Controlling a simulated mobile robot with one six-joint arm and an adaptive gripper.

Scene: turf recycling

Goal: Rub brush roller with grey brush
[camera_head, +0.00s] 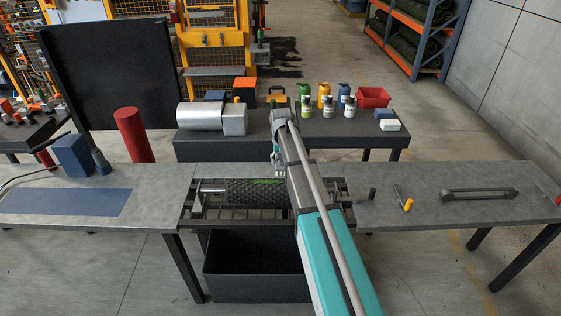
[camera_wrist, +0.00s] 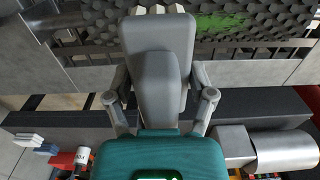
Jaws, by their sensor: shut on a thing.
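The brush roller (camera_head: 250,192) is a dark, knobbly cylinder lying across a frame between two worktops. A green patch (camera_head: 266,181) lies on its upper side, and it also shows in the wrist view (camera_wrist: 222,21). My gripper (camera_head: 278,168) is above and behind the roller, near its right half. In the wrist view, my gripper (camera_wrist: 160,95) is shut on the grey brush (camera_wrist: 158,30), whose far end overlaps the roller's edge in the picture.
A black bin (camera_head: 250,268) stands under the frame. The right worktop (camera_head: 460,210) holds a black bar handle (camera_head: 480,194) and small tools. The left worktop (camera_head: 140,180) has a blue mat (camera_head: 65,202). Bottles (camera_head: 325,97) and a metal cylinder (camera_head: 200,116) stand on tables behind.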

